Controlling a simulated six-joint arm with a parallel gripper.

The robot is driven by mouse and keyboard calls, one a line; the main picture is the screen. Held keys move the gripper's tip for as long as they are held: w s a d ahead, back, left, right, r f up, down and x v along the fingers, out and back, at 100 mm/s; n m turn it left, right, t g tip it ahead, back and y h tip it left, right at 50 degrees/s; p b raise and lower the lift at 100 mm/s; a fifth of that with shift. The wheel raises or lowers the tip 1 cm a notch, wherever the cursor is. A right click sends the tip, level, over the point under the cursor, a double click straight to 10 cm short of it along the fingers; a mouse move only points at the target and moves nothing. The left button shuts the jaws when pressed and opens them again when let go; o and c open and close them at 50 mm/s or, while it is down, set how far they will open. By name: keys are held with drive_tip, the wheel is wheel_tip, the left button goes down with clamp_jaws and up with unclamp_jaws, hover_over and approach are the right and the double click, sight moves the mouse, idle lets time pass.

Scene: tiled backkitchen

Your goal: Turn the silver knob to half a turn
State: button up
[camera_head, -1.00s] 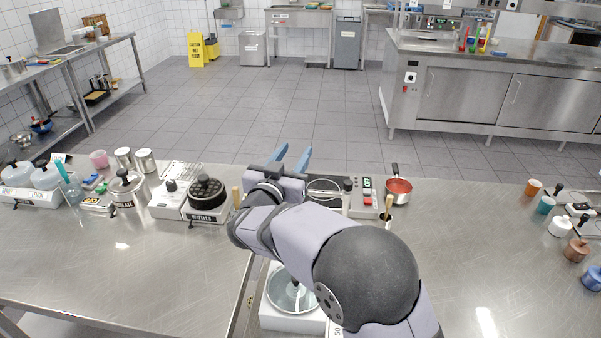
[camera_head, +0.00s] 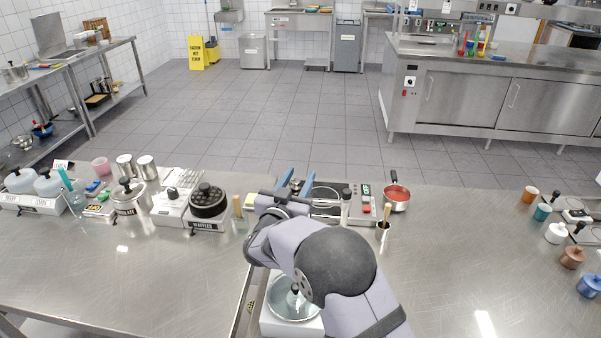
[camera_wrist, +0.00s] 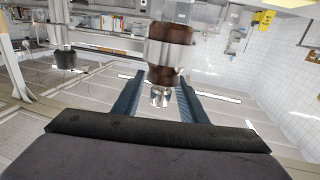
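My gripper (camera_head: 297,182) reaches over the back part of the steel counter, its two blue fingers apart with a visible gap. In the wrist view my gripper (camera_wrist: 160,80) has a cylinder with silver and dark red-brown bands (camera_wrist: 170,55) in front of it. A short shiny silver piece (camera_wrist: 160,98), which may be the silver knob, shows in the gap between the fingers, with space on both sides. I cannot tell its depth. In the head view I cannot pick out the silver knob; my gripper and arm cover part of that area.
A hotplate unit (camera_head: 326,194) with a black-topped post (camera_head: 346,194) and a red-filled saucepan (camera_head: 397,197) stand right of my gripper. A waffle maker (camera_head: 208,203) stands left. A glass-lidded pot (camera_head: 292,303) is near my arm.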

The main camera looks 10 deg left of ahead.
drive_tip(key=shift+w+d, duration=0.15)
drive_tip(key=shift+w, duration=0.45)
drive_tip(key=shift+c, duration=0.5)
clamp_jaws()
drive_tip(key=shift+m+h, duration=0.4)
drive_tip(key=shift+h, duration=0.2)
drive_tip(key=shift+s+d+f+m+g+h, duration=0.15)
drive_tip(key=shift+d+m+g+h, duration=0.1)
drive_tip(key=shift+m+g+h, duration=0.7)
drive_tip(key=shift+s+d+r+m+g+h, duration=0.25)
drive_tip(key=shift+m+h, duration=0.45)
drive_tip(key=shift+h, duration=0.7)
drive_tip(key=shift+s+d+f+m+g+h, duration=0.1)
drive_tip(key=shift+d+f+m+g+h, duration=0.15)
drive_tip(key=shift+m+g+h, duration=0.75)
drive_tip(key=shift+d+h, duration=0.1)
drive_tip(key=shift+h, duration=0.35)
drive_tip(key=shift+o, duration=0.5)
unclamp_jaws()
